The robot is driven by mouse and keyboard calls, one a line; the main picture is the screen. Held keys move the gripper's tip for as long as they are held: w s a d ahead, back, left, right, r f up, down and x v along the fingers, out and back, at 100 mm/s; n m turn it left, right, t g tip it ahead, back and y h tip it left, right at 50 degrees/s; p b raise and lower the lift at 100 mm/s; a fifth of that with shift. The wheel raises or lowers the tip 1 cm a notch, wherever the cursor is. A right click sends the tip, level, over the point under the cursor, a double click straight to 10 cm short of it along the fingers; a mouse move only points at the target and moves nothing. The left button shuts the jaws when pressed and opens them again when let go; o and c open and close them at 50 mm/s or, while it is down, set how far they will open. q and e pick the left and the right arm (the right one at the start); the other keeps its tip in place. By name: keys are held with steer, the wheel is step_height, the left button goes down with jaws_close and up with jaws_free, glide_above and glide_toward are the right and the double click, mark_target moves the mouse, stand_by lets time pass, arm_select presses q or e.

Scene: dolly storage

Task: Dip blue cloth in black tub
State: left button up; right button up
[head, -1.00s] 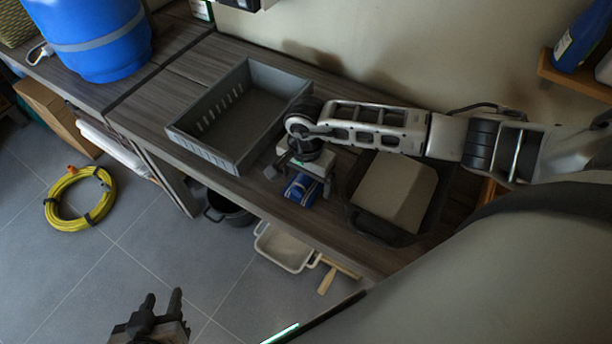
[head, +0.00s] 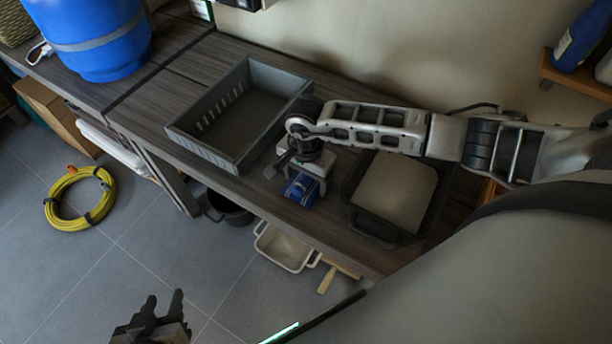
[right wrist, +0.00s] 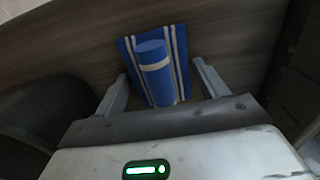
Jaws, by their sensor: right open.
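The blue cloth (head: 299,189), with white stripes, lies on the dark wooden bench near its front edge. In the right wrist view the cloth (right wrist: 130,52) shows a rolled or folded part on top of a flat part. My right gripper (head: 301,176) is above it, open, with one finger on each side of the cloth (right wrist: 160,82). The black tub (head: 375,232) stands on the bench to the right of the cloth, partly under my right arm, with a pale, flat surface inside. My left gripper (head: 164,300) is open and empty, low over the floor.
A grey open crate (head: 213,152) stands left of the cloth. A blue barrel (head: 100,40) is at the far left. A black pot (head: 232,211) and a pale tray (head: 286,250) sit below the bench front. A yellow hose coil (head: 80,198) lies on the floor.

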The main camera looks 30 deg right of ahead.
steer(key=shift+r, duration=0.1)
steer(key=shift+r+p, duration=0.35)
steer(key=shift+r, duration=0.15)
steer(key=c, duration=0.8)
steer(key=shift+o, duration=0.2)
